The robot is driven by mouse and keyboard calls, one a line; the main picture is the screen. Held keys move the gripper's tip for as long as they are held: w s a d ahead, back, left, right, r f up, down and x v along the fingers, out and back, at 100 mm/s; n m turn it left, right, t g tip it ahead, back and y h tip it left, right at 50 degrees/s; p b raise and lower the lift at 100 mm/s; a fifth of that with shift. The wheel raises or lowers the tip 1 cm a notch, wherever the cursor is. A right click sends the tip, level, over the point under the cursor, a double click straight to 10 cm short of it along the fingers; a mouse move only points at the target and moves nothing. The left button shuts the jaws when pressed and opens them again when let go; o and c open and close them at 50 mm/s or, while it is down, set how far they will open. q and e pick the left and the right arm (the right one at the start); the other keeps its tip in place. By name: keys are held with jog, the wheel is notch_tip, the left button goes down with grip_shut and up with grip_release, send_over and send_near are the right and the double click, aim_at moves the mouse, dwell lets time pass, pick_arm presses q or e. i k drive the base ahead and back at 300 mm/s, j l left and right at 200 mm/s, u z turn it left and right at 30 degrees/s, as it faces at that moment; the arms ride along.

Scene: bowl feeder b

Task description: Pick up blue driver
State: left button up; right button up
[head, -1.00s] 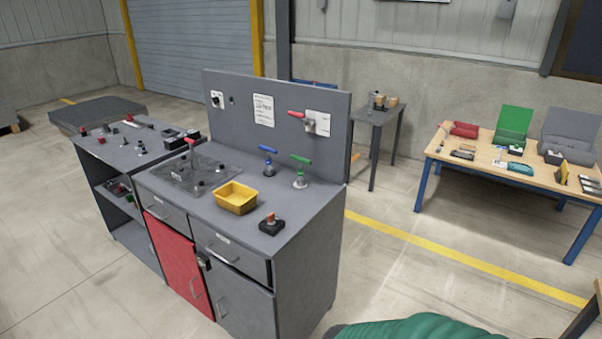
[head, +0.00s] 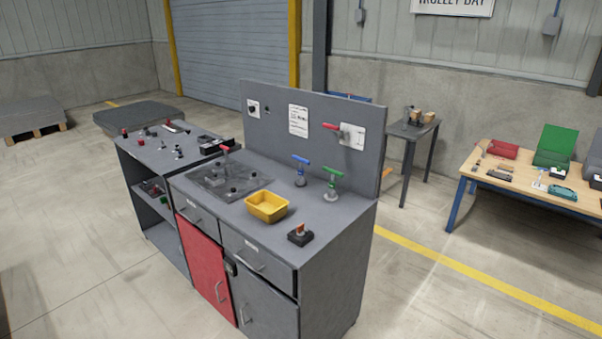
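The blue driver (head: 301,160) has a blue T-shaped handle and stands upright in a grey holder on the grey workbench (head: 345,217), close to the back panel. A green T-handled driver (head: 333,173) stands upright to its right. Another red-handled item (head: 331,127) is on a white plate on the back panel. Neither of my grippers is in view.
A yellow tray (head: 267,217) and a small black block with an orange top (head: 300,229) lie near the bench front. A grey side bench (head: 150,152) adjoins left. A wooden table (head: 530,181) stands right. Floor is clear in front.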

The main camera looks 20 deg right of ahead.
aim_at(300, 181)
jog(key=i+l, duration=0.2)
jog(key=i, duration=0.3)
jog(key=i+l, duration=0.15)
jog(key=i, duration=0.35)
